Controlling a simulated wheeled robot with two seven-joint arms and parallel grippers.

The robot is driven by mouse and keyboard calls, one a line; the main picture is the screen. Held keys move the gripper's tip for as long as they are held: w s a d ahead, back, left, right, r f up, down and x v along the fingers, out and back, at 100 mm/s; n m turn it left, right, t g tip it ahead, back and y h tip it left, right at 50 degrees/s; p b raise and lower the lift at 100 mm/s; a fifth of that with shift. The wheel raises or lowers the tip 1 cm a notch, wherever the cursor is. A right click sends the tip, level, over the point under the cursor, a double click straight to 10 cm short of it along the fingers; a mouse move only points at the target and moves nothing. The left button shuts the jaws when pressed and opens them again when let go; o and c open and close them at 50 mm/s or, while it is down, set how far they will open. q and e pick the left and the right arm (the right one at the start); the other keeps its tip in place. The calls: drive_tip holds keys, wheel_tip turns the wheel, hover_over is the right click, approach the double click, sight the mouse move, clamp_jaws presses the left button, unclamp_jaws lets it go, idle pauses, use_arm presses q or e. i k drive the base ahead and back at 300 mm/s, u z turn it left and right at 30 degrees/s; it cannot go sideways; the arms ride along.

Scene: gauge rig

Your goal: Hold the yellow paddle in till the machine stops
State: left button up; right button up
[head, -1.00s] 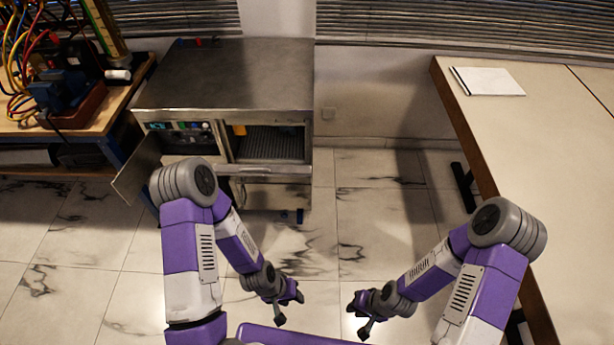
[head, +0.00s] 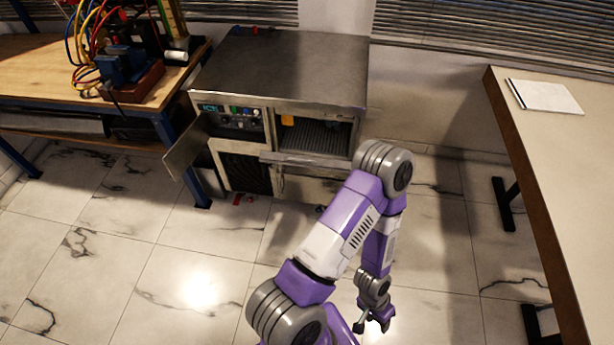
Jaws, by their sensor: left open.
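The machine (head: 290,66) is a steel cabinet with an ICE label, at the upper middle of the head view. Its front has a control panel (head: 235,118) with small coloured knobs or buttons on the left and an open bin (head: 322,136) on the right. The yellow paddle (head: 288,119) hangs at the top left inside the bin opening. My left gripper (head: 374,322) is open and empty, low over the floor, well in front of the machine and apart from the paddle. My right gripper is out of view.
A panel door (head: 186,146) stands open at the machine's left front. A wooden workbench (head: 40,75) with cables and a blue device (head: 122,66) is at the left. A pale table (head: 545,150) with a paper (head: 545,95) is at the right.

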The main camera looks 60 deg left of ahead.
sight(287, 120)
drive_tip(key=k, duration=0.75)
drive_tip(key=u, duration=1.6)
drive_tip(key=i, duration=0.5)
drive_tip(key=u, duration=0.05)
